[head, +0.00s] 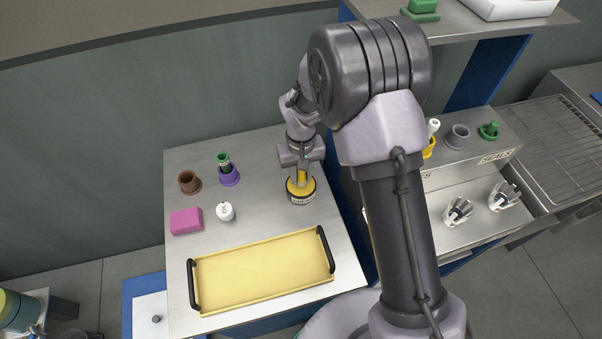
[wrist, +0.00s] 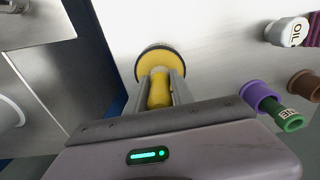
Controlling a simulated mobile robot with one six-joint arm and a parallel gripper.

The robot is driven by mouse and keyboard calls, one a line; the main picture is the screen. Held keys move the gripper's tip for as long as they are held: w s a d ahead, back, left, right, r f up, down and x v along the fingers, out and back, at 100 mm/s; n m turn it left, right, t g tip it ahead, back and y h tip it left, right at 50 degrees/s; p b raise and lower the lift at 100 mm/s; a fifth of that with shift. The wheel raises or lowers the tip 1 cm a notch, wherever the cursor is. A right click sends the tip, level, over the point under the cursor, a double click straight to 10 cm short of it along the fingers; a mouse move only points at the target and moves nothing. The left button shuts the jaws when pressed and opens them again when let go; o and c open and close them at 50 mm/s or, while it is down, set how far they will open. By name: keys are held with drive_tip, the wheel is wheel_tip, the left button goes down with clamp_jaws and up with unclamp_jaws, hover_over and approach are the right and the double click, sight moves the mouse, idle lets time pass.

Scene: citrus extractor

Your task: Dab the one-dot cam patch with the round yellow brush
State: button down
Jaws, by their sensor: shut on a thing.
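My gripper (head: 301,182) is shut on the yellow handle of the round yellow brush (wrist: 159,90), which shows between the two fingers in the wrist view. Below the handle is a round yellow piece with a dark, lettered band (head: 301,197), at the back right of the steel table; it also shows in the wrist view (wrist: 146,66). I cannot tell whether this is part of the brush or a pot it stands in. No one-dot cam patch can be made out. Two pronged white-and-grey parts (head: 458,211) (head: 503,196) sit on the right-hand bench; no dots are readable on them.
A yellow tray (head: 262,270) with dark handles fills the table's front. Left are a brown cup (head: 189,182), a purple holder (head: 229,177) with a green item, a white OIL bottle (head: 225,211) and a pink block (head: 186,221). My arm hides the gap between benches.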

drive_tip(key=shift+f+b, duration=0.4)
drive_tip(key=shift+f, duration=0.05)
idle(1.1)
wheel_tip(320, 180, up, 7)
drive_tip(key=p, duration=0.5)
drive_tip(key=shift+r, duration=0.1)
idle(0.4)
